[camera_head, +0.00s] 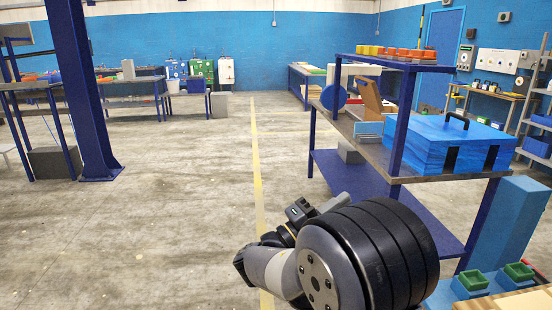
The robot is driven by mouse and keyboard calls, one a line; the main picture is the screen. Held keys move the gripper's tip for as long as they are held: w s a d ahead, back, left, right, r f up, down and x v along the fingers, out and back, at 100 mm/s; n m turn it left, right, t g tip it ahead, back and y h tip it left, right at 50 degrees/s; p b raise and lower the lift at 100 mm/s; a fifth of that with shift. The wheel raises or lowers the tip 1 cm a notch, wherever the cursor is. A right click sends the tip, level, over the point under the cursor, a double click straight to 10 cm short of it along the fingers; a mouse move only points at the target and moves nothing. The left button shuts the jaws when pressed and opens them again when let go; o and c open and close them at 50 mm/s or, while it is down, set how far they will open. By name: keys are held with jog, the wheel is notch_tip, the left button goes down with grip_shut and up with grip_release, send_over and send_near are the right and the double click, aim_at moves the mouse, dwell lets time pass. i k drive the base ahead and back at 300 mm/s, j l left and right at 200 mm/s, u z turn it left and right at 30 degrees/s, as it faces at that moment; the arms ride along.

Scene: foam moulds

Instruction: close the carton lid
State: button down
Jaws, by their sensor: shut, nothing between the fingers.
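A brown carton (374,108) stands on the top of the blue-legged bench at the right. A brown flap, which looks like its lid, is raised and tilted; the carton is small here and partly hidden by a bench post. My gripper (302,211) is low in the middle of the picture, in front of the bench and apart from the carton. It is shut and empty; its fingertips are hard to make out beside my large dark arm joint.
A blue case (440,146) with a black handle sits on the bench, right of the carton. Orange pieces (398,53) line the shelf above. A blue post (78,90) stands at the left. The concrete floor (180,220) between is clear.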

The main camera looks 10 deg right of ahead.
aim_at(368, 89)
jog(key=i+u, duration=0.1)
jog(key=i, duration=0.75)
jog(key=i+l+u, duration=0.1)
jog(key=i, duration=0.75)
jog(key=i+z, duration=0.15)
jog(key=i, duration=0.7)
jog(key=i+z, duration=0.2)
jog(key=i, duration=0.65)
jog(key=i+l+z, duration=0.25)
jog(key=i+l, duration=0.15)
jog(key=i+l+z, duration=0.3)
jog(key=i+l, duration=0.05)
jog(key=i, duration=0.05)
